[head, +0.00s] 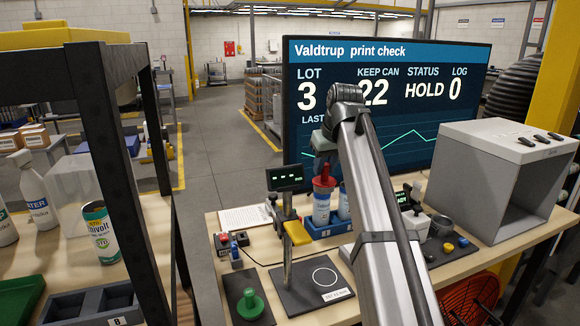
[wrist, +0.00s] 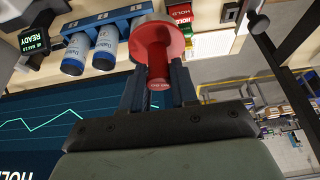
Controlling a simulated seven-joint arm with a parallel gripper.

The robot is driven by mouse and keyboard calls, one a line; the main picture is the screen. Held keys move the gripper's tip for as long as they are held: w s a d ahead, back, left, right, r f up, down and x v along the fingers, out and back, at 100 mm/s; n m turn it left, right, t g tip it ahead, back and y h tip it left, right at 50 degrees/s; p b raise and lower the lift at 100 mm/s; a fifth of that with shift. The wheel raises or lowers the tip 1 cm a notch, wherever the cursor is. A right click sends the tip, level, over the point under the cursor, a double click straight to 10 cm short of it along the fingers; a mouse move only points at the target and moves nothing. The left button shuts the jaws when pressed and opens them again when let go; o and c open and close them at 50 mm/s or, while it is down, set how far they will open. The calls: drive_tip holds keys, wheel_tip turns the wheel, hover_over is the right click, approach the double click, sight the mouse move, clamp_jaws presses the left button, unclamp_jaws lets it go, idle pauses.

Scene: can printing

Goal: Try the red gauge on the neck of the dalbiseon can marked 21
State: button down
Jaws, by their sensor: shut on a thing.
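My gripper (head: 325,164) is shut on the handle of the red gauge (wrist: 158,62), and the fingers show on both sides of it in the wrist view. In the head view the red gauge (head: 324,183) stands over the top of a white and blue can (head: 321,208) at the blue rack. I cannot tell whether the gauge touches the neck. A second can (head: 344,207) stands beside it. The can numbers are too small to read.
A green gauge (head: 250,304) sits on a dark pad at the front left. A stand with a yellow part (head: 297,232) rises close left of the cans. The large screen (head: 400,110) is behind, and a grey box (head: 500,180) stands at right.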

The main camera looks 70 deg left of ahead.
drive_tip(key=w+a+f, duration=0.1)
drive_tip(key=w+a, duration=0.2)
drive_tip(key=w, duration=0.4)
drive_tip(key=w+a+f, duration=0.1)
drive_tip(key=w+a, duration=0.2)
drive_tip(key=w, duration=0.4)
drive_tip(key=w+a+r+n+g, duration=0.1)
drive_tip(key=a+n, duration=0.2)
drive_tip(key=a, duration=0.3)
drive_tip(key=shift+w+r, duration=0.25)
drive_tip(key=shift+w, duration=0.1)
drive_tip(key=shift+f, duration=0.2)
drive_tip(key=shift+f, duration=2.65)
drive_tip(key=shift+f, duration=0.65)
drive_tip(key=shift+r, duration=0.2)
wheel_tip(320, 180, up, 7)
drive_tip(key=shift+f, duration=0.15)
idle(0.6)
